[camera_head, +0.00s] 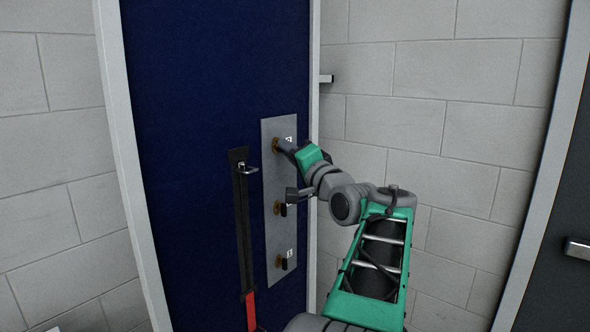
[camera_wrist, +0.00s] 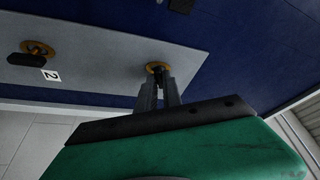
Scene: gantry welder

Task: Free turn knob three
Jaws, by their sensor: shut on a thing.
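A grey plate (camera_head: 271,235) on a dark blue panel carries three knobs in a column with brass-coloured bases. My gripper (camera_head: 282,147) is at the top knob (camera_head: 275,145); its label is partly visible and hard to read. In the wrist view my gripper's fingers (camera_wrist: 159,88) are shut on this knob, whose brass base (camera_wrist: 157,66) shows just beyond the fingertips. Most of the knob's dark handle is hidden between the fingers. The middle knob (camera_head: 281,207) also shows in the wrist view (camera_wrist: 32,54), beside a label reading 2.
The bottom knob (camera_head: 283,263) sits below, free of my arm. A black strip with a metal handle and red lower end (camera_head: 243,210) is left of the plate. The blue panel (camera_head: 200,90) has a pale frame. Block walls (camera_head: 430,60) flank it.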

